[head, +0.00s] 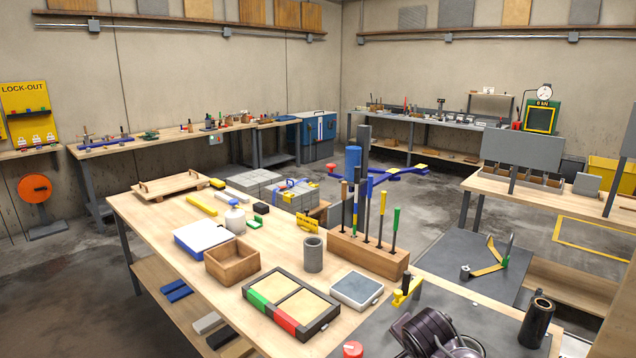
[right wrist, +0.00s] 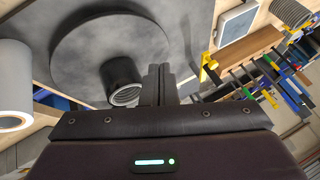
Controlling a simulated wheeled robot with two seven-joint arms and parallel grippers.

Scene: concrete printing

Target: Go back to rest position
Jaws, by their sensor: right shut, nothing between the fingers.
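My right gripper (right wrist: 159,72) shows in the right wrist view, its two dark fingers together with nothing between them. It is beside a black hollow cylinder (right wrist: 122,78) that overlaps a round grey disc (right wrist: 85,52); I cannot tell whether they touch. In the head view a dark ribbed shape (head: 428,330) is at the bottom edge over the grey surface; I cannot tell whether it is part of my right arm. My left gripper is not in the head view.
A tool rack (head: 366,255), a yellow clamp (head: 405,291), a grey-topped box (head: 356,290) and a black cylinder (head: 537,322) stand nearby. A white cylinder (right wrist: 13,85) is at the wrist view's left. Open floor (head: 435,208) lies behind the bench.

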